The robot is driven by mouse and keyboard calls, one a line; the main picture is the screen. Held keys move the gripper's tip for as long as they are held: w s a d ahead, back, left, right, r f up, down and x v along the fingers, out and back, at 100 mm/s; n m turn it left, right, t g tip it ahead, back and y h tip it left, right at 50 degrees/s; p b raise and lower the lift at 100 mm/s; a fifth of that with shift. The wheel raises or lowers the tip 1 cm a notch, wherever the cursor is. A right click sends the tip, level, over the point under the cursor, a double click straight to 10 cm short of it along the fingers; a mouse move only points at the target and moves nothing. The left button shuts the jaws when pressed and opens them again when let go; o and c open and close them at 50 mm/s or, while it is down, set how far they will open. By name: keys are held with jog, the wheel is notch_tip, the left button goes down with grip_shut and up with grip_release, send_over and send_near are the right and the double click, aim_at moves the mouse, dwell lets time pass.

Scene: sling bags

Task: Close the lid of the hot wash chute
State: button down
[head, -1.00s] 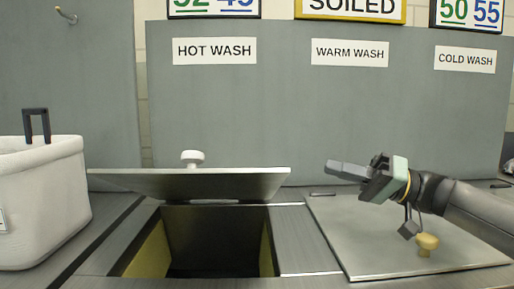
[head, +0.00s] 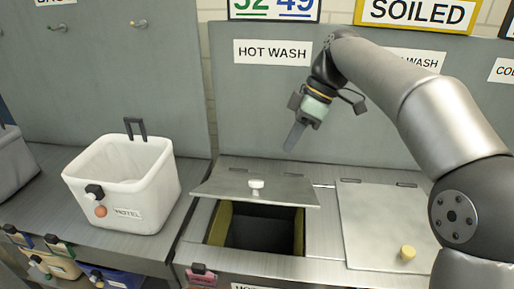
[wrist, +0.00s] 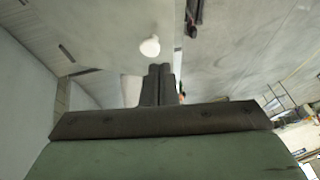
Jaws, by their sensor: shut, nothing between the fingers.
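The hot wash chute lid (head: 235,183) is a grey metal plate with a white knob (head: 256,185), hinged at the back under the HOT WASH sign (head: 272,52). It stands partly raised, tilted over the chute opening (head: 262,232), whose dark inside and yellow side walls show below its front edge. My gripper (head: 293,137) is shut and empty, pointing down above the back right part of the lid, apart from it. In the wrist view, the shut fingers (wrist: 158,85) show with the white knob (wrist: 149,47) just beyond them.
The warm wash lid (head: 380,222) with a yellow knob lies flat at the right. A white basket (head: 125,185) stands on the counter at the left. A grey upright panel (head: 245,110) rises close behind the lid. Several coloured bins sit below the counter at the lower left.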

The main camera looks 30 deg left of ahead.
notch_tip(320, 180, up, 3)
jog(key=h+p, duration=0.1)
send_near(267, 200)
jog(key=shift+a+f+n+t, duration=0.4)
jog(key=shift+a+f, duration=0.4)
jog(key=shift+a, duration=0.3)
jog(key=shift+s+d+f, duration=0.1)
jog(key=shift+s+f, duration=0.25)
jog(key=shift+f, duration=0.3)
jog(key=shift+s+d+f, duration=0.15)
jog(key=shift+s+f, duration=0.2)
jog(key=shift+f, duration=0.35)
jog(key=shift+s+d+f, duration=0.1)
jog(key=shift+s+f, duration=0.25)
jog(key=shift+f, duration=0.3)
